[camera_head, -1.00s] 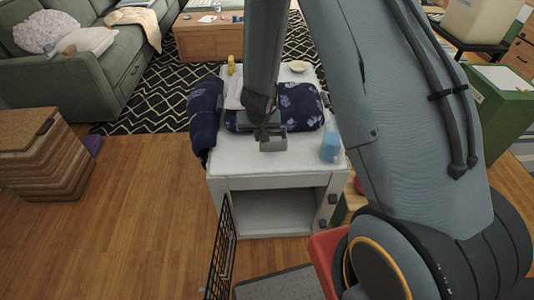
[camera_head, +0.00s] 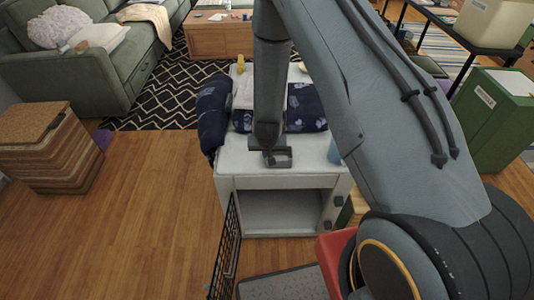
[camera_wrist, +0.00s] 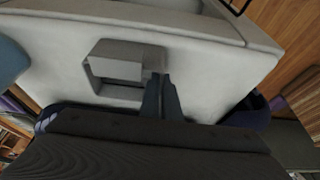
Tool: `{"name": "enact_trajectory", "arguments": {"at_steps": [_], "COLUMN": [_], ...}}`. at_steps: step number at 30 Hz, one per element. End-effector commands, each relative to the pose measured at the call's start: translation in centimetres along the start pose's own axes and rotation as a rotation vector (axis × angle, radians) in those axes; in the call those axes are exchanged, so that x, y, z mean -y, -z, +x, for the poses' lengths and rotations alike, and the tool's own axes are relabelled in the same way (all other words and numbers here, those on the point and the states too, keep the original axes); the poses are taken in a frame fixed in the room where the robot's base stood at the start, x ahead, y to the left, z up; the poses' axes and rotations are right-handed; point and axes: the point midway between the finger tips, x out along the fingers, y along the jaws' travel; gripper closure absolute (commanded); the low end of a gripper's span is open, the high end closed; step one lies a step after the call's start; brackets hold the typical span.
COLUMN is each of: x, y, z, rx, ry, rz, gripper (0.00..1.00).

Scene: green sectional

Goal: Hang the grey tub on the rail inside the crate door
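The grey tub (camera_head: 284,159) is a small open box over the front part of the white cabinet top (camera_head: 240,165). In the wrist view the tub (camera_wrist: 98,68) shows its hollow side, with its right end at my fingertips. My gripper (camera_wrist: 161,80) has its two dark fingers close together on that end, and it looks shut on the tub's wall. In the head view my gripper (camera_head: 268,147) is partly hidden by my arm. I cannot tell whether the tub touches the top. The black wire crate door (camera_head: 226,250) stands at the cabinet's front left; its rail is not clear.
A blue bottle (camera_head: 334,152) is at the right, partly behind my arm. A red object (camera_head: 334,262) stands front right. Wooden floor at the left (camera_head: 150,220) is clear.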

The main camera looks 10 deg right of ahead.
Motion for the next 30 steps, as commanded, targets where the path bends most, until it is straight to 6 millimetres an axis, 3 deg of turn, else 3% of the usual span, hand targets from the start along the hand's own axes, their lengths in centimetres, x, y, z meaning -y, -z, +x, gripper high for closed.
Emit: {"name": "enact_trajectory", "arguments": {"at_steps": [9, 13, 23, 30], "x": [0.0, 0.0, 0.0, 0.1], "y": [-0.1, -0.1, 0.0, 0.1], "z": [0.3, 0.2, 0.1, -1.9], "rx": [0.000, 0.000, 0.000, -0.002], "ry": [0.000, 0.000, 0.000, 0.001], "rz": [0.000, 0.000, 0.000, 0.001], "gripper": [1.00, 0.79, 0.78, 0.78]}}
